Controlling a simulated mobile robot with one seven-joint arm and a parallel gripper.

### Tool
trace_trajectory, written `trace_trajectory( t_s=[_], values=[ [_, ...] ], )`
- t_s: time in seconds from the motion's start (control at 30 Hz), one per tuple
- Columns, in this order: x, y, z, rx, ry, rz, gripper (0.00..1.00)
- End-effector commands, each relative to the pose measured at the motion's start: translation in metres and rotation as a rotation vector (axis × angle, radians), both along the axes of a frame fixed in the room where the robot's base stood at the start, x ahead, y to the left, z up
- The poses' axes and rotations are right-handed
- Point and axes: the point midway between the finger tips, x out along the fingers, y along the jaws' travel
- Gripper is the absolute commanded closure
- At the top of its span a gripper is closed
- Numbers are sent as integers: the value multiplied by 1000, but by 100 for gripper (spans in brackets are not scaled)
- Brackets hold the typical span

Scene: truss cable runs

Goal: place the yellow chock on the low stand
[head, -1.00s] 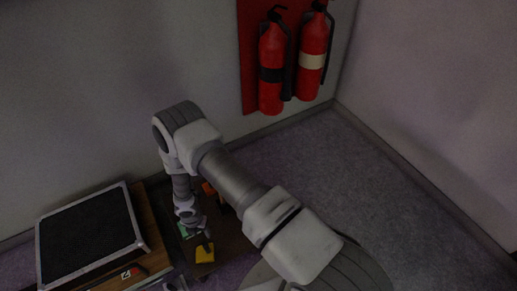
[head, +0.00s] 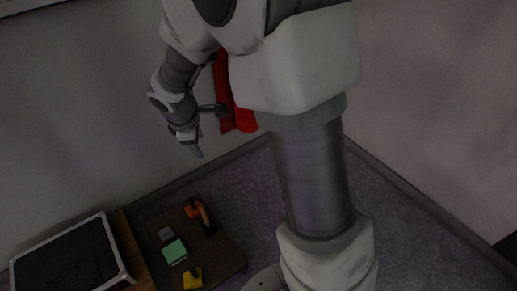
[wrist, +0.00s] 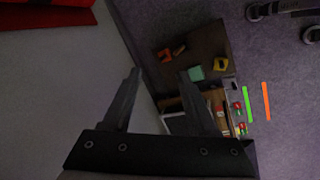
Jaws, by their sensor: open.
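The yellow chock (head: 193,278) rests at the near edge of a low dark brown top (head: 225,248), which may be the low stand. In the wrist view the chock (wrist: 221,63) sits near the right edge of that top (wrist: 205,38), with a dark mark or notch in its middle. My gripper (head: 198,153) is raised high above and well apart from it, pointing down. In the wrist view my gripper (wrist: 160,74) has its two fingers spread with nothing between them.
A mint green block (head: 174,251), a grey piece (head: 166,234) and orange-brown pieces (head: 194,210) share the brown top. A black case (head: 65,262) lies left. A red panel (head: 226,100) hangs on the wall behind my arm. Green and orange strips (wrist: 266,101) lie on the floor.

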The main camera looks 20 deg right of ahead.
Motion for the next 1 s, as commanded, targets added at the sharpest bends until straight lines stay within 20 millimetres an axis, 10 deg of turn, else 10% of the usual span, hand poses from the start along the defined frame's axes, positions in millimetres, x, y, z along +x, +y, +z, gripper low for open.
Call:
trace_trajectory(
  t_s=[0.5, 1.0],
  values=[
    [-122, -65, 133, 306, -174, -685, 41],
    [-225, -71, 163, 612, -236, -1108, 41]
  ],
)
